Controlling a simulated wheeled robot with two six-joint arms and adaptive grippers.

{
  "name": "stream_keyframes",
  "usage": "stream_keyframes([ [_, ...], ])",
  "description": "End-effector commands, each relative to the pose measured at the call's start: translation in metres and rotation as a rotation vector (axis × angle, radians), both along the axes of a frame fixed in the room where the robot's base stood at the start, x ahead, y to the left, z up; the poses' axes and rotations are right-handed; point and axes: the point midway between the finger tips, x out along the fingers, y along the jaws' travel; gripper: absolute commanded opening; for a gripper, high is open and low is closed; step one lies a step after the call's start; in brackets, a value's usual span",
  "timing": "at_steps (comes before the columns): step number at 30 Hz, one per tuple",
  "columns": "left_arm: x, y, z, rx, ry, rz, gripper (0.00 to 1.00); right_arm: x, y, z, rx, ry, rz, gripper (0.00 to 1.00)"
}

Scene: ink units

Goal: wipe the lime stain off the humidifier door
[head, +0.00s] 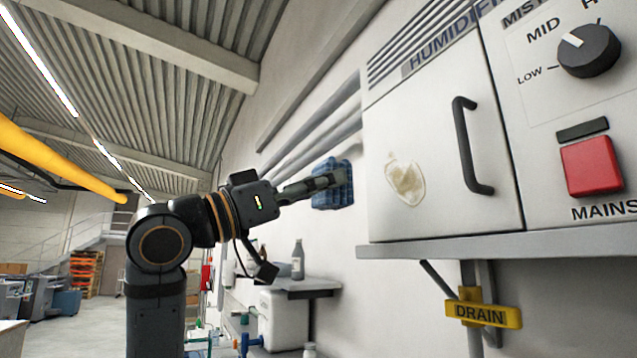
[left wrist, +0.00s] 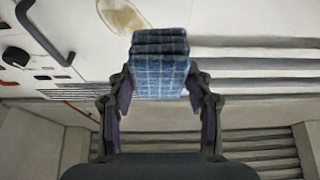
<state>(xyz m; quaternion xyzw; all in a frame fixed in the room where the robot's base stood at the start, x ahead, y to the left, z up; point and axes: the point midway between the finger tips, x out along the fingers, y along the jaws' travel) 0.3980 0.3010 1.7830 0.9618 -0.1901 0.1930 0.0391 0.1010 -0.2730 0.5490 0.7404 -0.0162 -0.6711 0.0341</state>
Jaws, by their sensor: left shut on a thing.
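My left gripper (head: 322,184) is shut on a folded blue checked cloth (head: 338,172). It holds the cloth in the air to the left of the humidifier door (head: 440,130), apart from the stain in the head view. In the left wrist view the cloth (left wrist: 160,55) sits between the fingers of the left gripper (left wrist: 160,90). The lime stain (head: 406,178) is a beige, uneven patch on the lower left of the white door. The stain also shows in the left wrist view (left wrist: 122,16), above and left of the cloth. My right gripper is not in view.
A black door handle (head: 466,145) stands out right of the stain. A red mains button (head: 591,165) and a dark knob (head: 588,50) are farther right. A grey ledge (head: 500,240) runs below the door, with a yellow drain lever (head: 483,314) under it. A bottle (head: 298,260) stands on a lower shelf.

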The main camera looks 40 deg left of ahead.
Motion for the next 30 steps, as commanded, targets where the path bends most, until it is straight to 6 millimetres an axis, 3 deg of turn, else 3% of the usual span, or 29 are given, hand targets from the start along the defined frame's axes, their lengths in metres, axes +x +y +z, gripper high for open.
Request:
stream_keyframes([
  [13, 0.044, -0.019, 0.001, 0.001, 0.003, -0.002, 0.26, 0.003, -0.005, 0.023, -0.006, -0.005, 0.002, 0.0],
  [30, 0.049, -0.021, 0.0, 0.001, 0.002, -0.001, 0.26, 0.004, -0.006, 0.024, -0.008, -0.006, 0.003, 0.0],
])
